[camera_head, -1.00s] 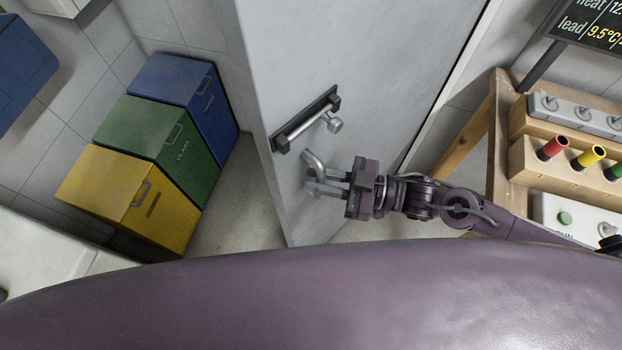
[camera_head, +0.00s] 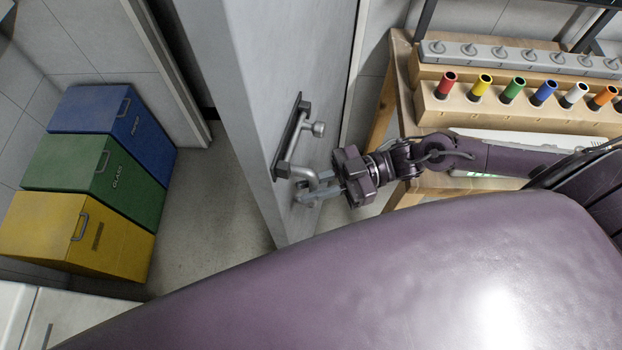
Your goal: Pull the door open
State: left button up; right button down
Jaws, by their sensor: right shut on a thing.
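The grey door (camera_head: 270,75) stands upright in the middle of the head view, ajar, with a dark gap at its left by the frame. My left gripper is out of view.
Yellow (camera_head: 50,235), green (camera_head: 95,178) and blue (camera_head: 118,122) bins stand at the left, with bare floor between them and the door. My purple body fills the foreground.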

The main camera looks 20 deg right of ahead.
jog(key=shift+f, duration=0.1)
jog(key=c, duration=1.7)
grip_release()
jog(key=d, duration=0.7)
jog(key=shift+s+d+b, duration=0.3)
jog(key=shift+d+b, duration=0.05)
jog(key=shift+b, duration=0.1)
